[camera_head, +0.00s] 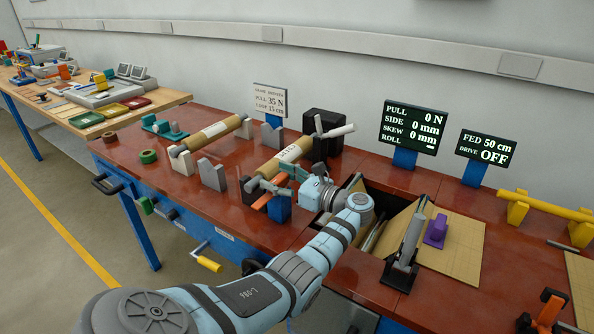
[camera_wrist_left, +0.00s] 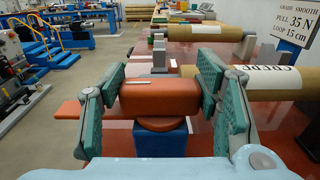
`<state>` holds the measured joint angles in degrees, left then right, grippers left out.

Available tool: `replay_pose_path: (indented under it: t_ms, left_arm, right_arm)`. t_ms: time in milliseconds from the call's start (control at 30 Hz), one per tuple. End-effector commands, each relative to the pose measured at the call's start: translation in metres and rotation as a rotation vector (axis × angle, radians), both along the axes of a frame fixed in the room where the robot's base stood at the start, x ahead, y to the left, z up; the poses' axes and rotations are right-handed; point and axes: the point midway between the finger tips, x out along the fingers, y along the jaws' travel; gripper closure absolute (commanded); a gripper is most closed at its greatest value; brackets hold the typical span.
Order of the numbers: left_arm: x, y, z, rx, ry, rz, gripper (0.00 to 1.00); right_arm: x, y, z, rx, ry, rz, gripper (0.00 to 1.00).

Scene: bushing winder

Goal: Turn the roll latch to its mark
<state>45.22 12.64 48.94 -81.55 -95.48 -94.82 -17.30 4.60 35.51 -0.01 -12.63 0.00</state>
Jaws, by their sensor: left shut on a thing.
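The roll latch (camera_wrist_left: 160,97) is an orange-red block on a blue post (camera_wrist_left: 160,140), with a flat orange arm (camera_wrist_left: 68,110) reaching out to the left in the left wrist view. A short pale line shows on the block's top left. In the head view the latch's orange arm (camera_head: 262,200) and blue post (camera_head: 279,210) stand in front of a roll (camera_head: 288,153) marked with print. My left gripper (camera_wrist_left: 160,78) is shut on the latch block, one green pad on each side. It hides part of the latch in the head view (camera_head: 290,178). My right gripper is not in view.
A dark display (camera_head: 412,127) reads pull 0 N, side 0 mm, skew 0 mm and roll with only a dash. Another (camera_head: 485,149) reads fed 50 cm, drive off. An open trough (camera_head: 385,205) lies right of my gripper. A second roll (camera_head: 212,132) rests behind to the left.

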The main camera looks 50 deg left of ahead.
Motion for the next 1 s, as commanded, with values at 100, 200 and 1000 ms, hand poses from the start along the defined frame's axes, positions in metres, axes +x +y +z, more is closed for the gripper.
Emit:
replay_pose_path:
  t_ms: [100,200,1000]
  left_arm:
    - [-0.0065,0.0045,-0.0021,-0.004,0.002,0.029,0.93]
    - [-0.0089,0.0060,-0.0020,-0.004,0.002,0.040,0.93]
    - [-0.0059,0.0014,-0.0010,-0.002,0.001,0.036,0.22]
  right_arm:
    - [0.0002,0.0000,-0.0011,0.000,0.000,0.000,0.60]
    - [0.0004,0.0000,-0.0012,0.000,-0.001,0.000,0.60]
    - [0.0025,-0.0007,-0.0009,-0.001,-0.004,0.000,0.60]
